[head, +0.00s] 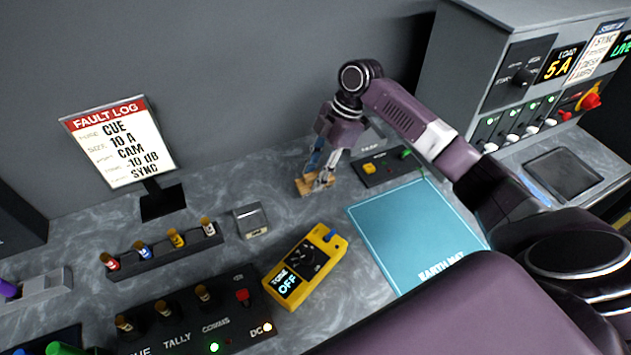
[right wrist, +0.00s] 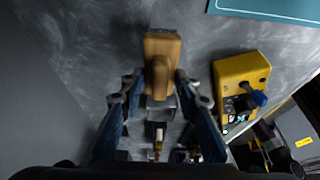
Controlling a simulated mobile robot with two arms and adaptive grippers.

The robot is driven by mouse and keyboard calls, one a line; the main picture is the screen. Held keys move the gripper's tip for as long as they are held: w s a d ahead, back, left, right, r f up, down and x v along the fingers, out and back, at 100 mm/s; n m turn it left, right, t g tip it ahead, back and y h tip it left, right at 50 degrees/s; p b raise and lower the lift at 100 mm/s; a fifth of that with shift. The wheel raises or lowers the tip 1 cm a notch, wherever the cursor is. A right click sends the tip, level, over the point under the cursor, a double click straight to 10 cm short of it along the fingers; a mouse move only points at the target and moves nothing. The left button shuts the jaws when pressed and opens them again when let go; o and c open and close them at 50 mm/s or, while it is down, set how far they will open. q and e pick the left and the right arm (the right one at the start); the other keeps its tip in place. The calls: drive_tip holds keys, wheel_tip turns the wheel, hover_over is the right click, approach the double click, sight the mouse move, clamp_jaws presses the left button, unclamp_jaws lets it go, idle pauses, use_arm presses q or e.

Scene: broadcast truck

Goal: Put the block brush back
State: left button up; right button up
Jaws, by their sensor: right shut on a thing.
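The block brush (head: 303,187) is a small tan wooden block near the back wall in the head view. In the right wrist view the brush (right wrist: 162,48) shows as a wooden block with a raised grip between the fingers. My right gripper (head: 319,177) is shut on it, pointing down; its fingers also flank the brush in the right wrist view (right wrist: 160,92). The brush is at or just above the grey worktop; I cannot tell whether it touches. Its underside is hidden. My left gripper is not in view.
A yellow tone meter (head: 305,265) lies in front of the brush, a small grey block (head: 251,221) to its left. The blue earth mat (head: 405,235) and a small dark panel (head: 385,168) are to the right. A fuse rack (head: 165,254) and fault log sign (head: 120,142) stand left.

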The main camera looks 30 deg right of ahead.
drive_tip(key=shift+s+f, duration=0.1)
drive_tip(key=shift+f, duration=0.2)
wheel_tip(320, 180, down, 4)
drive_tip(key=shift+r+p, duration=0.1)
drive_tip(key=shift+p, duration=0.3)
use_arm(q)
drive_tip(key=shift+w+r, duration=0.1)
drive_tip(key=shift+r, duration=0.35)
use_arm(e)
drive_tip(key=o, duration=1)
drive_tip(key=b+v, duration=0.2)
drive_tip(key=v, duration=0.9)
drive_tip(key=shift+r, duration=0.25)
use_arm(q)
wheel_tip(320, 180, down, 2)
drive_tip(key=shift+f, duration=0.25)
use_arm(e)
drive_tip(key=shift+d+r, duration=0.15)
drive_tip(key=shift+r, duration=0.15)
